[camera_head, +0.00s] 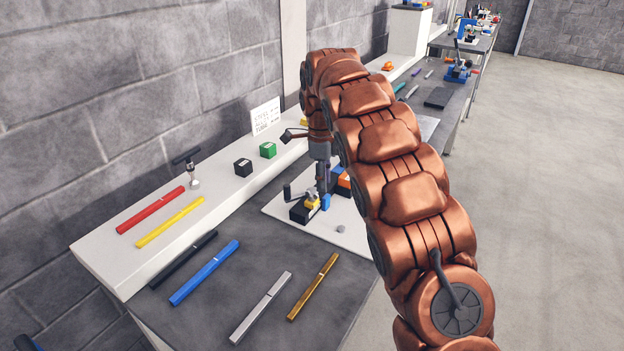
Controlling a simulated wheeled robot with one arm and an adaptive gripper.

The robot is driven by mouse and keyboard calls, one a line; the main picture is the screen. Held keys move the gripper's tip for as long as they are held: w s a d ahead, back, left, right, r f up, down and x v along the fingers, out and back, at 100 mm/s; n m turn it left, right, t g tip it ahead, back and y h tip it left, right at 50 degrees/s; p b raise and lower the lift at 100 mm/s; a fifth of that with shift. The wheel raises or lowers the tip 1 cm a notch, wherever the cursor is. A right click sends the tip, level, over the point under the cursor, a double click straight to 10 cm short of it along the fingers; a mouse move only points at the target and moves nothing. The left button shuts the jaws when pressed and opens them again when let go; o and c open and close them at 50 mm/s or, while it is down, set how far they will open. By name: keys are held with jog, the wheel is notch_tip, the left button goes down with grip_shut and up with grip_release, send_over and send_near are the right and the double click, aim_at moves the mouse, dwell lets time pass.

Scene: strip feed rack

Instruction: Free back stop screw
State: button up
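A small fixture with a black base (302,212), a yellow part (312,200), a blue part (325,202) and an orange block (343,181) stands on a white plate (288,222). A dark crank-like handle (288,192) sticks up at its left. My gripper (322,185) points down at the fixture, close above or touching it; I cannot tell which. Its fingers are small and partly merged with the fixture, so their opening is unclear. I cannot pick out the back stop screw; my copper arm hides the fixture's right side. A small grey knob (340,229) lies on the plate.
A white shelf (112,248) along the wall holds red (151,209) and yellow (170,221) bars, a T-handled tool (191,170), black (243,167) and green (268,150) cubes and a sign (266,116). Several bars lie on the grey bench (215,262). Open floor lies right.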

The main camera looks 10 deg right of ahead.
aim_at(312, 192)
jog(key=w+m, duration=0.1)
jog(key=w+p, duration=0.1)
jog(key=w+a+r+m+p, duration=0.1)
jog(key=w, duration=0.1)
jog(key=shift+w+a+m, duration=0.1)
jog(key=shift+m, duration=0.2)
jog(key=shift+w+a+f+m+p, duration=0.15)
jog(key=shift+w+a+m+p, duration=0.2)
jog(key=shift+w, duration=0.2)
jog(key=shift+f+p, duration=1.1)
jog(key=shift+f, duration=2.75)
grip_shut()
